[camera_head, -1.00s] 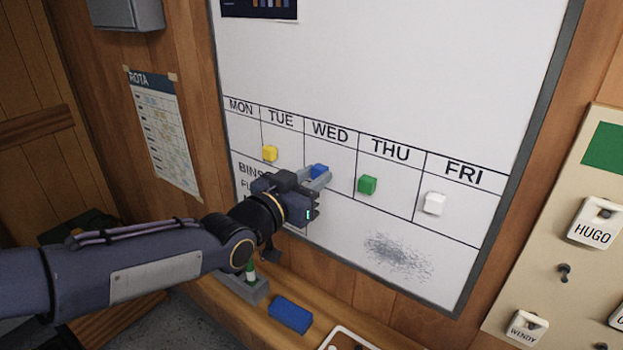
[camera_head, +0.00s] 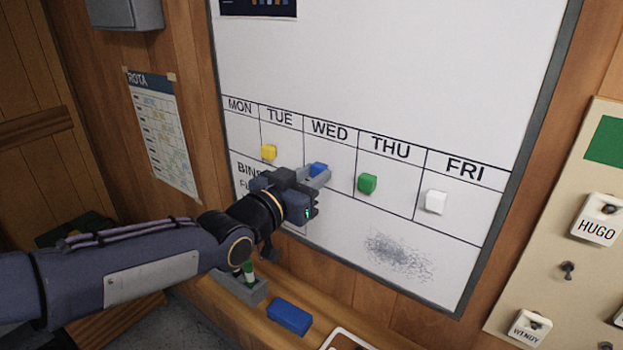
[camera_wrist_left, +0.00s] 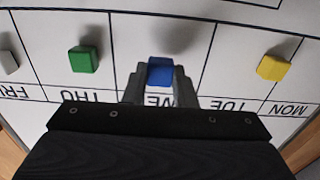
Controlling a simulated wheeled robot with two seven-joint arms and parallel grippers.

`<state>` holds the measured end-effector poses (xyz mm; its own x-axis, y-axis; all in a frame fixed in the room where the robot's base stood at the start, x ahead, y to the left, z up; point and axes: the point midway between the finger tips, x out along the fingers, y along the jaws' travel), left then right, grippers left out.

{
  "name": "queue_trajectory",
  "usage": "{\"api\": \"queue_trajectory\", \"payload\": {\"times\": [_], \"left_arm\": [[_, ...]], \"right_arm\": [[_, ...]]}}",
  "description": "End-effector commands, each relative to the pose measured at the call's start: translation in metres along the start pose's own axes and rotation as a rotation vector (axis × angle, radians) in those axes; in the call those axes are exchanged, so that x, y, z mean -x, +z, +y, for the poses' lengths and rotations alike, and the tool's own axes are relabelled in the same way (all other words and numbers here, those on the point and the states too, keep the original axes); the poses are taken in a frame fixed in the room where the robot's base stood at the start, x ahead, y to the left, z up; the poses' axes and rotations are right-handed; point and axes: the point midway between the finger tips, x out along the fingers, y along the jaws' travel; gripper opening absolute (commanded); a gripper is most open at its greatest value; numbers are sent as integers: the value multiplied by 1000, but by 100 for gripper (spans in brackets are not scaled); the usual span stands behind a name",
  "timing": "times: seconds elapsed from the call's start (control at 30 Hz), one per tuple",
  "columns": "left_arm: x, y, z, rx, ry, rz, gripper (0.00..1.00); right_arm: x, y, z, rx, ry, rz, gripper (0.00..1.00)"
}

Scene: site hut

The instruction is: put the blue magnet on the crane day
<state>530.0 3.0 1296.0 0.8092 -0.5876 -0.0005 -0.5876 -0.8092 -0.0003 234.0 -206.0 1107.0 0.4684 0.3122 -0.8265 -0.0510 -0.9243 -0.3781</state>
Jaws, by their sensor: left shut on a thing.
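The blue magnet (camera_head: 318,170) is at the whiteboard (camera_head: 400,60), in the WED column under its heading. My left gripper (camera_head: 319,176) is shut on it, with a finger on either side. The left wrist view also shows the blue magnet (camera_wrist_left: 160,71) between the fingertips (camera_wrist_left: 160,78), with a shadow on the board beside it. I cannot tell whether the magnet touches the board. The word "crane" is not readable anywhere; my gripper and arm hide part of the lower row, where "BINS" (camera_head: 247,170) shows under MON. My right gripper is not in view.
A yellow magnet (camera_head: 268,152) is under TUE, a green one (camera_head: 367,184) under THU and a white one (camera_head: 436,201) under FRI. A blue block (camera_head: 289,317) lies on the wooden ledge below. A board with name tags (camera_head: 597,220) hangs at the right.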

Motion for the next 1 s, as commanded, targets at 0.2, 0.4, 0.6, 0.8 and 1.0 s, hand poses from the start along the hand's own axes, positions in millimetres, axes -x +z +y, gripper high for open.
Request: {"api": "queue_trajectory", "payload": {"times": [0.2, 0.4, 0.6, 0.8, 1.0], "left_arm": [[0, 0, 0, 0, 0, 1, 0], [0, 0, 0, 0, 0, 0, 0], [0, 0, 0, 0, 0, 1, 0], [0, 1, 0, 0, 0, 0, 0], [0, 0, 0, 0, 0, 0, 0]], "right_arm": [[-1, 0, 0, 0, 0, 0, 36], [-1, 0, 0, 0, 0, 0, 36], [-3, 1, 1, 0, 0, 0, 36], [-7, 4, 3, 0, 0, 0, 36], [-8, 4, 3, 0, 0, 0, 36]]}}
